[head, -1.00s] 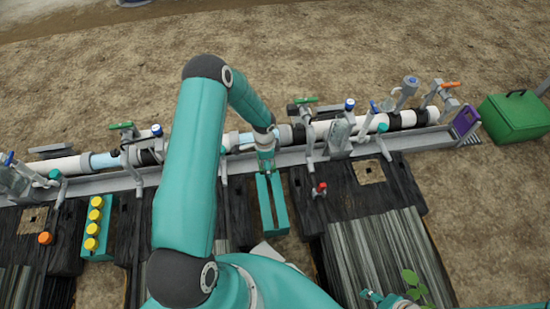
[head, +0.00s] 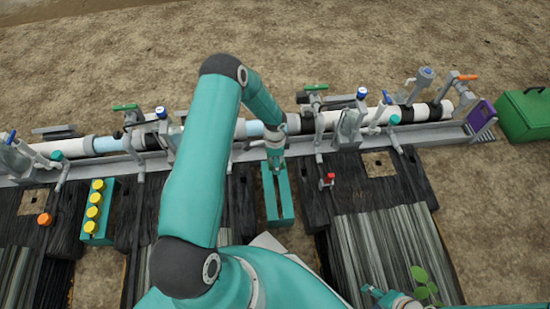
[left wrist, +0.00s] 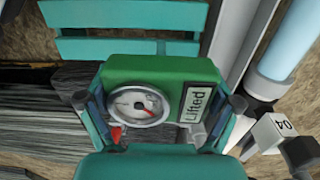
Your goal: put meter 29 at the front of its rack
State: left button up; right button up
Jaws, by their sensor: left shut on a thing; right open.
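Meter 29 is taken to be the green meter (left wrist: 150,72) in the left wrist view, with a round dial, a red needle and a label reading "Lifted"; no number shows. My left gripper (left wrist: 160,112) is shut on it, one finger on each side. In the head view the left gripper (head: 275,168) points down over the far end of the teal rack (head: 284,207), and the meter cannot be made out there. The rack's teal slats (left wrist: 125,15) show beyond the meter in the left wrist view. My right gripper (head: 372,292) is open at the bottom right, away from the rack.
A pipe line (head: 240,128) with several valves runs behind the rack. A red-handled valve (head: 329,178) stands close right of the rack. A teal holder with yellow caps (head: 97,212) is at left, a green box (head: 525,115) at far right. A plant (head: 420,280) is beside the right gripper.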

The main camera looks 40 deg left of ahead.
pick_arm(q)
jog(key=shift+f+b, duration=0.4)
jog(key=shift+f, duration=0.5)
jog(key=shift+f+b, duration=2)
jog(key=shift+f, duration=0.1)
jog(key=shift+f, duration=0.1)
jog(key=shift+f+b, duration=1)
jog(key=shift+b, duration=0.1)
jog(key=shift+f+b, duration=0.55)
jog(key=shift+f, duration=0.3)
jog(key=o, duration=0.9)
jog(key=shift+r, duration=0.1)
